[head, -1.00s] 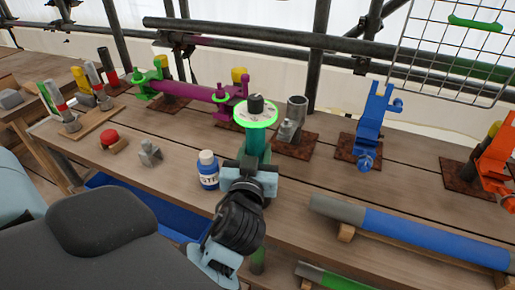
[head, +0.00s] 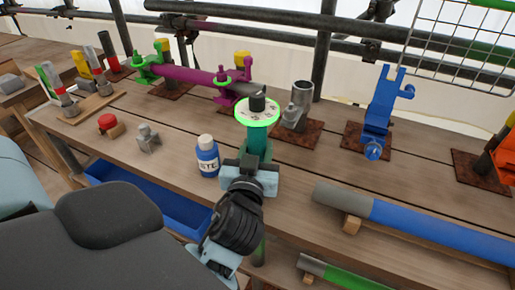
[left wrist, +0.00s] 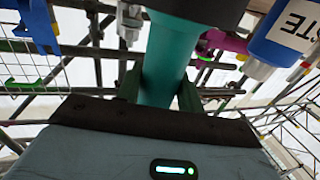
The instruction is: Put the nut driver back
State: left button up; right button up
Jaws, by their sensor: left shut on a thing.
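My left gripper (head: 250,176) is shut around the teal shaft of an upright tool, which I take to be the nut driver (head: 259,145). Its top carries a white-faced disc with a bright green rim and a black stub. In the left wrist view the teal shaft (left wrist: 168,65) stands between the fingers, with a wider dark part above it. The gripper is at the bench's front edge, right of a blue and white bottle. My right gripper is not in view. I cannot make out a clear holder for the tool.
The bottle (head: 207,157) stands close to the gripper. Behind are a grey upright tube (head: 301,98), a blue clamp (head: 383,110) and a purple tube (head: 185,75). A grey and blue pipe (head: 420,225) lies at right. A blue tray (head: 180,213) is below the bench edge.

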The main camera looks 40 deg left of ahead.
pick_arm(q)
jog(key=shift+r, duration=0.15)
jog(key=o, duration=1.1)
jog(key=shift+o, duration=0.6)
jog(key=shift+f, duration=0.25)
jog(key=o, duration=0.6)
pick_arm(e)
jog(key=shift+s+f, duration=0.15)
pick_arm(q)
jog(key=shift+f+b, duration=0.45)
jog(key=shift+f, duration=0.05)
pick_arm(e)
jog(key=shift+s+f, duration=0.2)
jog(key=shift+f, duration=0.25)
pick_arm(q)
jog(key=shift+s, duration=0.15)
